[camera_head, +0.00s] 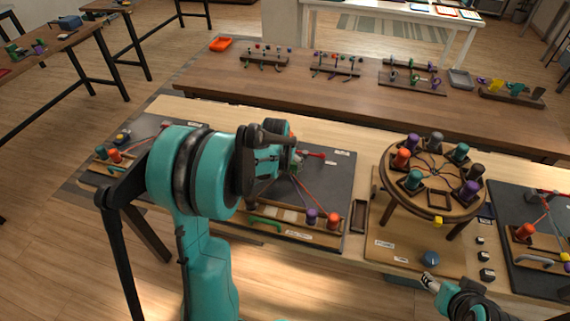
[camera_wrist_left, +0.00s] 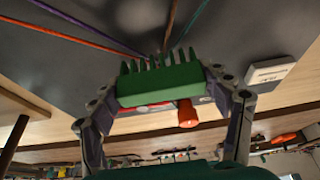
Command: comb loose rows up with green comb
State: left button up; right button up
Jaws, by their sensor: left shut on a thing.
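The green comb (camera_wrist_left: 160,84) is held between the fingers of my left gripper (camera_wrist_left: 165,98), teeth pointing up in the left wrist view. Beyond its teeth, purple (camera_wrist_left: 70,35), orange-brown (camera_wrist_left: 168,25) and green (camera_wrist_left: 190,22) cords run over the dark board. I cannot tell whether the teeth touch the cords. In the head view my left wrist covers most of the gripper and the cords' meeting point.
A round braiding stand (camera_head: 435,183) with several coloured spools stands right of the dark board (camera_head: 341,183). A red-ended piece (camera_head: 313,155) lies near my left gripper. Another board (camera_head: 511,263) is at far right.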

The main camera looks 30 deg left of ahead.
pick_arm(q)
jog(key=r+p, duration=0.1)
jog(key=r, duration=0.1)
jog(key=r+p, duration=0.2)
jog(key=r, duration=0.1)
jog(key=s+r+p, duration=0.1)
jog(key=r+p, duration=0.1)
jog(key=r, duration=0.1)
jog(key=shift+d, duration=0.1)
jog(key=shift+f, duration=0.15)
jog(key=s+d+m+h, duration=0.1)
jog(key=s+d, duration=0.4)
jog(key=d, duration=1.1)
jog(key=shift+s+f+m, duration=0.25)
jog(key=shift+f+m, duration=0.05)
jog(key=shift+m, duration=0.6)
jog(key=shift+d, duration=0.1)
